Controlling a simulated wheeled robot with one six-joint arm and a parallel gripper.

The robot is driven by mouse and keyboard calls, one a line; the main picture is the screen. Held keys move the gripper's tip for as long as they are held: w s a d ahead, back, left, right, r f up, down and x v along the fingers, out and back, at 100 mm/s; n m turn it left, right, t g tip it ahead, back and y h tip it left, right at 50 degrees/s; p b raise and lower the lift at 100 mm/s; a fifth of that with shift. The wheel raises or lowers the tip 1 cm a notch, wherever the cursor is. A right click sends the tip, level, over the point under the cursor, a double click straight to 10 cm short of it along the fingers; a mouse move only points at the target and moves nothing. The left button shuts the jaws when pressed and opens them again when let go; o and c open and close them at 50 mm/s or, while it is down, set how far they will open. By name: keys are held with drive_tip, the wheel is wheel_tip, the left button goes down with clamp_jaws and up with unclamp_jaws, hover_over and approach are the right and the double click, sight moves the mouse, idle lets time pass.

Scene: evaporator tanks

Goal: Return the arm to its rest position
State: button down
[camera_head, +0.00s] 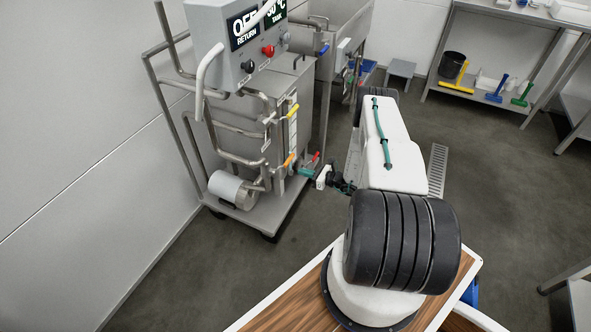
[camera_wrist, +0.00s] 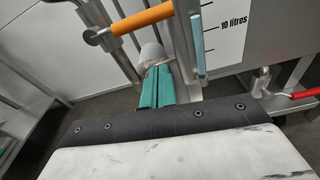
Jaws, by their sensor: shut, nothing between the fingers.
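My arm (camera_head: 392,140) rises from its base on the wood-topped cart and bends over at the elbow, with its wrist end low beside the tank stand. My gripper (camera_head: 304,171) has teal fingers and is near the tank's lower pipework. In the wrist view the gripper (camera_wrist: 157,84) shows its two teal fingers together, with nothing between them. An orange valve handle (camera_wrist: 142,19) is beyond and above the fingers, also visible in the head view (camera_head: 289,159). A red handle (camera_wrist: 291,95) is to the right. I cannot tell the exact gap between fingers and pipes.
A steel tank (camera_head: 305,105) with a control box (camera_head: 222,50) reading OFF stands on a wheeled frame at left. A grey motor (camera_head: 232,189) sits low on it. A shelf (camera_head: 475,93) with cleaning tools is at back right. Floor (camera_head: 505,190) at right is clear.

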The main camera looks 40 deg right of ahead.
drive_tip(key=v, duration=0.4)
